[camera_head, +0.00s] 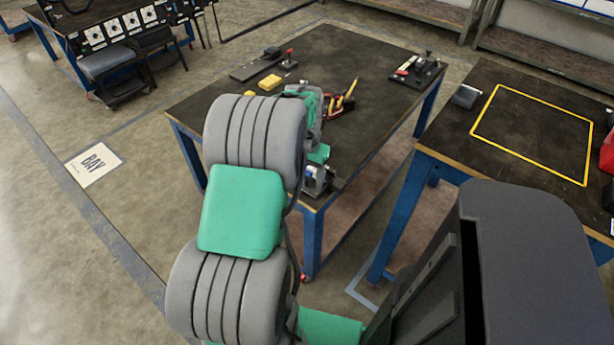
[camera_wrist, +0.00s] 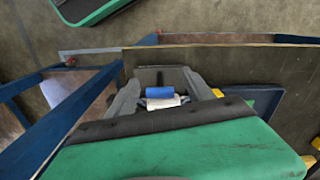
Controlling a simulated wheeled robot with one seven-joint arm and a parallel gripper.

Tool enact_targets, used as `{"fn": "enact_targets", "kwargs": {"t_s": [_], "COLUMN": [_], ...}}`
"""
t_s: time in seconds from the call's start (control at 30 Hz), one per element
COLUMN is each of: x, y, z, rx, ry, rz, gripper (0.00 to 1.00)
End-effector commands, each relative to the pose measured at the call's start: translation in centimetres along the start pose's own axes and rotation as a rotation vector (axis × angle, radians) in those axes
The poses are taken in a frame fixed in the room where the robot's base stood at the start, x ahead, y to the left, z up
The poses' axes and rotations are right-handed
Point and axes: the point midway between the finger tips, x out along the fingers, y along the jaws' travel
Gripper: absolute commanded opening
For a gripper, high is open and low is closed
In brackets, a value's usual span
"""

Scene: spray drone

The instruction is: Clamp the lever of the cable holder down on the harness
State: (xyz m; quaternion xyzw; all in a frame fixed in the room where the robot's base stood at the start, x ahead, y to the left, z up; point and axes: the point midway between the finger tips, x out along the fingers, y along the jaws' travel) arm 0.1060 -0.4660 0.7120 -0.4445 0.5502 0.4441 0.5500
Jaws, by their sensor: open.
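What looks like the cable holder (camera_head: 318,181) is a small grey fixture with blue and white parts on the near corner of the dark table. My arm and hand partly cover it in the head view. In the wrist view, a blue roller-like piece (camera_wrist: 160,92) and a white one (camera_wrist: 163,102) lie side by side between the grey fingers of my gripper (camera_wrist: 162,84). The gripper is open, with its fingers on either side of these pieces. I cannot tell whether they touch, nor which part is the lever or the harness.
A second table (camera_head: 530,130) with a yellow outline stands at the right.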

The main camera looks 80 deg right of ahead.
Motion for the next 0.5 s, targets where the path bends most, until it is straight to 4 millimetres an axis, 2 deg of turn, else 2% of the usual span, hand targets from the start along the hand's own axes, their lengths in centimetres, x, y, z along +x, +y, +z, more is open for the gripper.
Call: {"fn": "enact_targets", "kwargs": {"t_s": [0.13,0.5], "x": [-0.03,-0.05], "y": [-0.02,-0.02], "z": [0.01,0.03], "rx": [-0.001,-0.001], "ry": [0.000,-0.001], "rz": [0.000,0.000], "gripper": [0.61,0.30]}}
